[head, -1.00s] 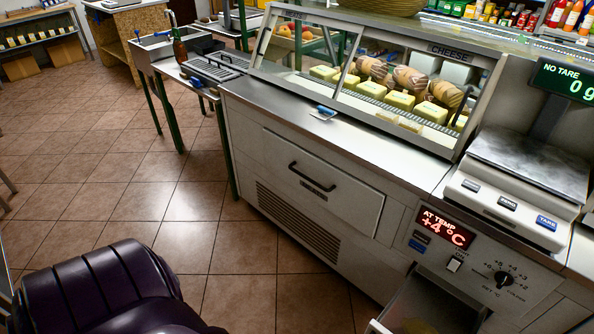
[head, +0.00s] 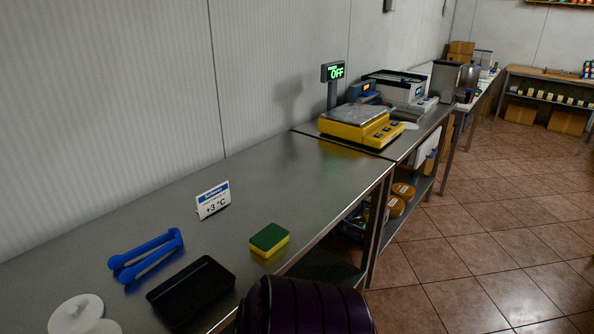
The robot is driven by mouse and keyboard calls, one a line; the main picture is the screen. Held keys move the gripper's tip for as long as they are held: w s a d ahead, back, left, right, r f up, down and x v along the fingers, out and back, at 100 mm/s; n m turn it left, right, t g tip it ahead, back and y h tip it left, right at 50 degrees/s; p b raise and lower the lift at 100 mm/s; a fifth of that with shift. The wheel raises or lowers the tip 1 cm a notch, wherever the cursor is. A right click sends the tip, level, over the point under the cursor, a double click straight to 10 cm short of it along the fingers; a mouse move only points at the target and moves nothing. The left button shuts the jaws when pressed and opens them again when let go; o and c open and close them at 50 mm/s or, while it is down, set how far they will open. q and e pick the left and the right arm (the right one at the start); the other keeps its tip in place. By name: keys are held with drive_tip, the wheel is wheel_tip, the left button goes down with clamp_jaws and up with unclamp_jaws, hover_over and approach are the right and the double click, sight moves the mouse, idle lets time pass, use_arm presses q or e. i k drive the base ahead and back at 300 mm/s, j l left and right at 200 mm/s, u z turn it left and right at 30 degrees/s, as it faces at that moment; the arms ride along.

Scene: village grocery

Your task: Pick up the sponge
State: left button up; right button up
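The sponge (head: 269,240) is a small block with a green top and a yellow lower part. It lies flat on the steel counter (head: 290,180), close to its front edge, right of the black tray. A dark purple rounded part of my own body rises at the bottom of the head view, just in front of the sponge. Neither of my grippers shows in this view. Nothing is touching the sponge from what I can see.
A black tray (head: 191,291), blue tongs (head: 146,254), a white lidded item (head: 76,313) and a +3 °C sign (head: 213,200) stand around the sponge. A yellow scale (head: 360,124) stands farther back. The counter's middle is bare. Tiled floor (head: 490,220) lies open at right.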

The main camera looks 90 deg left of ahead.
sight(270, 239)
drive_tip(key=u, duration=2.95)
drive_tip(key=z, duration=3.9)
drive_tip(key=u, duration=3.65)
drive_tip(key=i+u, duration=0.1)
drive_tip(key=u, duration=0.3)
